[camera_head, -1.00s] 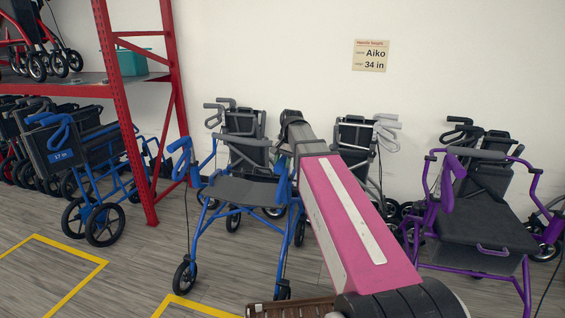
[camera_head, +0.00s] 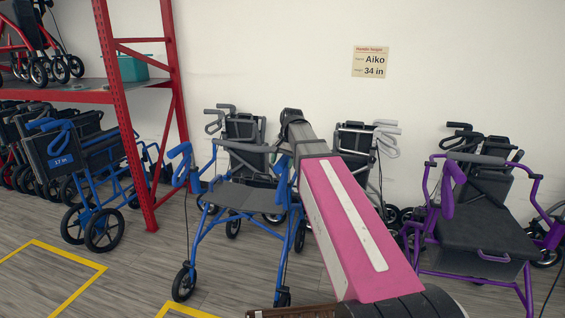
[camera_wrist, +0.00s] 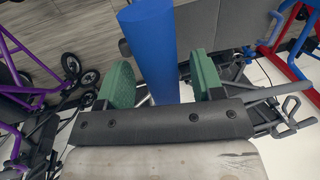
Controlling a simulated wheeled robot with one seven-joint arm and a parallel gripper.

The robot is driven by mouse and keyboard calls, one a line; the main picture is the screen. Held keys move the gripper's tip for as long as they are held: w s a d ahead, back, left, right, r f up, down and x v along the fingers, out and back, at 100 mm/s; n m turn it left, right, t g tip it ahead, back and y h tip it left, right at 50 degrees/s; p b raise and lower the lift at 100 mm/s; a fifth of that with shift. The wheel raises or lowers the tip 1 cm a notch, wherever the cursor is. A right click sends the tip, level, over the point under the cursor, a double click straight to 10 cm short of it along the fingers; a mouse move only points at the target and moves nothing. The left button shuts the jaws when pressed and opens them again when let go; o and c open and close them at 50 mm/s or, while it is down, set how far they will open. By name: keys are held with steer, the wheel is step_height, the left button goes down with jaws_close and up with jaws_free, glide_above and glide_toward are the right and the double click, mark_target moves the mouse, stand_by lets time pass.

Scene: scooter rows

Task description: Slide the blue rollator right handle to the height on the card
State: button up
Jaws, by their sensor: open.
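The blue rollator (camera_head: 201,229) stands open in the middle of the head view, with a dark seat (camera_head: 243,195) and a blue handle (camera_head: 180,152) on its left side. Its other handle is hidden behind my pink arm. In the wrist view a thick blue tube (camera_wrist: 152,40) lies between the green pads of my gripper (camera_wrist: 164,80). The pads are apart, one on each side of the tube, with a gap at the right pad. Contact at the left pad is unclear. The card (camera_head: 371,61) on the wall reads Aiko, 34 in.
A purple rollator (camera_head: 490,221) stands at the right. Grey rollators (camera_head: 245,130) stand along the wall. A red rack (camera_head: 125,110) and another blue rollator (camera_head: 65,160) with a tag are at the left. Yellow floor lines (camera_head: 60,250) mark open floor at front left.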

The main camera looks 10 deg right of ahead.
step_height(320, 180, up, 10)
steer(key=d, duration=0.2)
steer(key=shift+s+r, duration=0.2)
steer(key=shift+s, duration=0.2)
